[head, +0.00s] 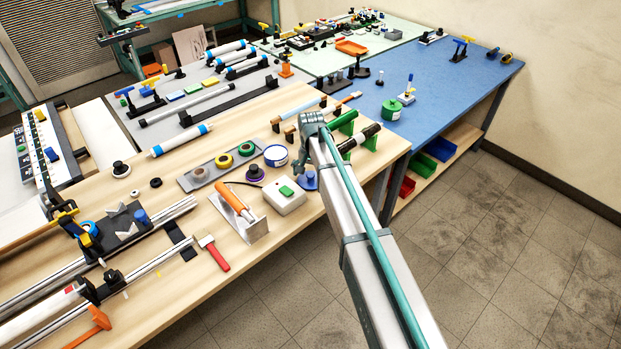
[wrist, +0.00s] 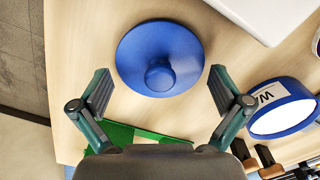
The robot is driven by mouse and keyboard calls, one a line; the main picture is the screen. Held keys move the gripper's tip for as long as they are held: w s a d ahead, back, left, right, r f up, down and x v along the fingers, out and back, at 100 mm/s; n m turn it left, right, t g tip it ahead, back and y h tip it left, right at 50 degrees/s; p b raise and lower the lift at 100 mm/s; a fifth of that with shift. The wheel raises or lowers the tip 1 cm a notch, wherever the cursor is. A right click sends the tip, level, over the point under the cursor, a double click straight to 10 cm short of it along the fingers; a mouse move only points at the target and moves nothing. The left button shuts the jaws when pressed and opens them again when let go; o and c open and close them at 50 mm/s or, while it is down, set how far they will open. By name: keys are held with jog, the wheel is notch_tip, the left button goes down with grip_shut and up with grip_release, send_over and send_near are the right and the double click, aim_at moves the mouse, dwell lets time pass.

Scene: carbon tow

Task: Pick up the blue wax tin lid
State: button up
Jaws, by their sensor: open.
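The blue wax tin lid (wrist: 160,48) is a round disc with a central knob, lying flat on the wooden table with the knob up. In the head view the lid (head: 308,183) lies near the table's front edge, partly hidden by my arm. My gripper (wrist: 160,74) is open and empty in the wrist view, with one finger on each side of the lid and clear space between each finger and the rim. The wax tin (wrist: 284,108), blue with a white label and pale top, stands right of the gripper; it also shows in the head view (head: 276,156).
A white box with a green button (head: 286,195) stands close to the lid. A green-ended roller stand (head: 358,140) is on the other side. The table edge is near.

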jog(key=c, duration=1.1)
